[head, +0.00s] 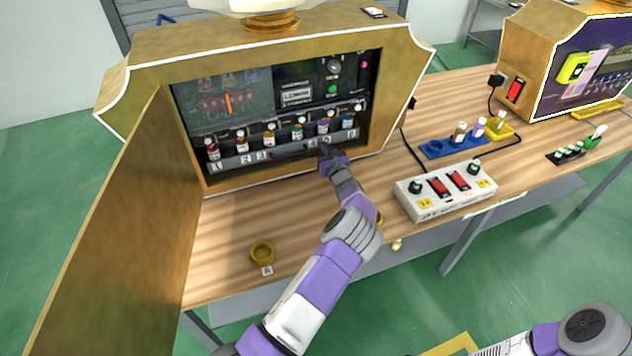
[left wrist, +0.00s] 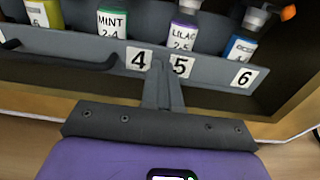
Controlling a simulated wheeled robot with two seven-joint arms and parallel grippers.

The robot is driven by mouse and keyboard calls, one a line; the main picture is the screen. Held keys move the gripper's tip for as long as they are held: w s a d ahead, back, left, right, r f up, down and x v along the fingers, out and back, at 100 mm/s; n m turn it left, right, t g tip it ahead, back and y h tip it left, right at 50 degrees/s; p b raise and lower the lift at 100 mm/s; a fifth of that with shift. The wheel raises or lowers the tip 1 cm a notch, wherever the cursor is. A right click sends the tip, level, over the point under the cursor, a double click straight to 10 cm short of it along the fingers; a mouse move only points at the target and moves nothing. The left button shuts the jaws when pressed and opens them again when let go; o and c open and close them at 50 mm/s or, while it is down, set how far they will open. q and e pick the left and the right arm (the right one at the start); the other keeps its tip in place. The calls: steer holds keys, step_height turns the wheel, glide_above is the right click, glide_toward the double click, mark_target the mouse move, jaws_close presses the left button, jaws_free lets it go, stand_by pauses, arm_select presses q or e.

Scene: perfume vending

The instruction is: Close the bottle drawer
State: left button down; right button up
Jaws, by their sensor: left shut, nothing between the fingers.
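The bottle drawer (head: 235,163) is a grey tray in the lower opening of the gold vending cabinet. Its front carries number labels 1 to 6 and a dark handle. Several small coloured bottles stand in it in a row. In the left wrist view the drawer front (left wrist: 215,72) shows labels 4, 5 and 6, with the handle (left wrist: 60,57) at the left. My left gripper (head: 326,152) is shut and empty, its tips at the drawer front between labels 4 and 5; they look touching or very close. It also shows in the left wrist view (left wrist: 160,72). My right gripper is out of view.
The cabinet door (head: 115,235) stands wide open on the left. A white switch box (head: 445,191), a blue bottle holder (head: 450,148) and a second cabinet (head: 560,60) are on the right. A small gold cup (head: 262,253) sits near the table's front edge.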

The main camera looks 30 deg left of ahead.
arm_select(q)
steer(key=p+v, duration=0.2)
steer(key=v, duration=0.2)
steer(key=p+v, duration=0.3)
steer(key=v, duration=0.2)
steer(key=shift+s+d+r, duration=0.15)
steer(key=shift+d+r, duration=0.05)
steer(key=shift+s+d+p, duration=0.45)
steer(key=shift+d, duration=0.05)
steer(key=shift+s+d+f, duration=0.1)
steer(key=shift+f, duration=0.05)
